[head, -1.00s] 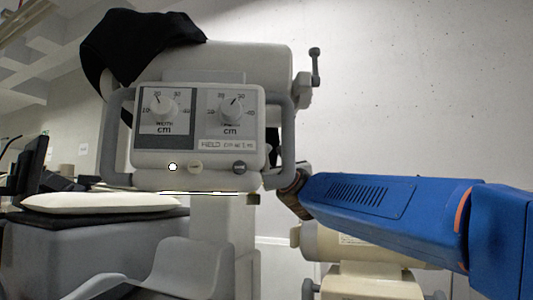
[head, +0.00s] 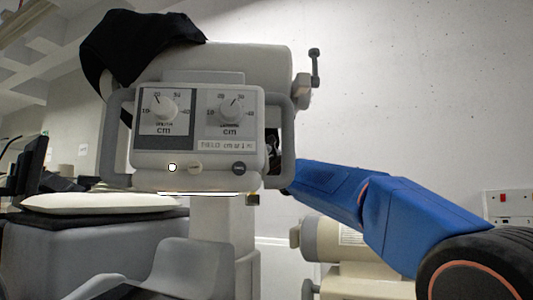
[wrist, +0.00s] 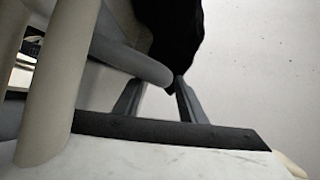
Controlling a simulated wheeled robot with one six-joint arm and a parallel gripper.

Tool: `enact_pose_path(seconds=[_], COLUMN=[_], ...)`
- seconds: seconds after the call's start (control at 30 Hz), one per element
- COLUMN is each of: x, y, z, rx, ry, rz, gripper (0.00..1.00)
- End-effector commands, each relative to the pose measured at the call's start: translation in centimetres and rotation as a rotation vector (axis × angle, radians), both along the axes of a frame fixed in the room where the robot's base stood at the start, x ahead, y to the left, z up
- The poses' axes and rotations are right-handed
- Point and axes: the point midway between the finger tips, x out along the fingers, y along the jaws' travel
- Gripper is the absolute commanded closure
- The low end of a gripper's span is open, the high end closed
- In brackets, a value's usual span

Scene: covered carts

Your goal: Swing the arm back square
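The grey tube head (head: 215,72) with its two-dial panel (head: 198,128) stands at centre left in the head view, on a pale column (head: 225,235). Grey side handles (head: 288,130) flank the panel. My blue arm reaches in from the lower right, and its far end passes behind the right handle, hiding my gripper there. In the wrist view my gripper (wrist: 160,84) has two dark fingers standing apart, with pale wall showing between them. A rounded grey bar (wrist: 130,58) overlaps the left finger's tip; I cannot tell whether they touch.
A black cloth (head: 130,45) drapes over the head and hangs beyond my fingers in the wrist view (wrist: 172,40). A white pillow (head: 100,202) lies on a grey couch at left. A beige cylinder (head: 340,240) sits below my arm.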

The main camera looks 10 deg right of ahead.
Motion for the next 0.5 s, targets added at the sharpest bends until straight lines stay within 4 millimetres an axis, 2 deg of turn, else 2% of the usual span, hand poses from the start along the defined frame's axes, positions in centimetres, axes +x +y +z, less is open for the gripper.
enact_pose_path(seconds=[0.2,0.5], x=[2.4,3.3], y=[-0.1,-0.1], z=[0.9,1.3], rx=[0.000,0.000], ry=[0.000,0.000], rz=[-0.001,0.000], gripper=[0.63,0.63])
